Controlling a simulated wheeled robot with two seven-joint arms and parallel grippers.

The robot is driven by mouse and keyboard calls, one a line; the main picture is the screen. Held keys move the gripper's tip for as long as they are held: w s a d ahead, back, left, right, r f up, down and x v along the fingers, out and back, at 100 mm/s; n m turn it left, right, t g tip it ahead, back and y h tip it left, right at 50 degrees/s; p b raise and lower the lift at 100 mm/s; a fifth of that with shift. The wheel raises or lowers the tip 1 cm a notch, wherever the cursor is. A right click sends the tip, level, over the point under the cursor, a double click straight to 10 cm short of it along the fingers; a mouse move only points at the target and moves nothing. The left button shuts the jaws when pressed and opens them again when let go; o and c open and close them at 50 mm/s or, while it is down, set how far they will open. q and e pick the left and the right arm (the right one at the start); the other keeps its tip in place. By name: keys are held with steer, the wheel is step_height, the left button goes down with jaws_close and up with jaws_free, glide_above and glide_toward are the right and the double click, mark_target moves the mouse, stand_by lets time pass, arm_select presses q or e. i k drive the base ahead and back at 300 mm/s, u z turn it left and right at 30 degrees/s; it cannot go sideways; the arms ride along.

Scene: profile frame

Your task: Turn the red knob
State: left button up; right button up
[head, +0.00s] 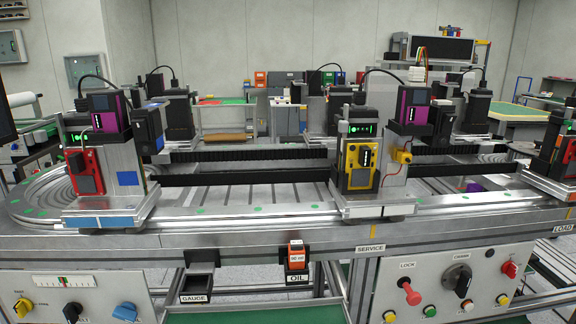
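A red knob (510,269) sits at the upper right of the right-hand control panel (390,272), on the front of the machine. A red-headed plunger or handle (411,293) stands out from the same panel under a LOCK label. A large black knob (459,281) lies between the two. On the left-hand panel are a yellow knob (22,307), a black knob (72,312) and a blue knob (125,312). Neither of my grippers shows in the head view.
The machine's metal front rail (230,238) runs across above the panels, with carriages on its track. A black GAUGE holder (197,286) and an orange OIL box (296,255) hang from it. A yellow button (504,299) is below the red knob.

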mark_target(509, 268)
steer(key=z, duration=1.4)
steer(key=k, duration=0.65)
steer(key=z, duration=0.55)
steer(key=i, duration=1.2)
steer(key=u, duration=0.4)
steer(key=i, duration=1.15)
steer(key=u, duration=1.05)
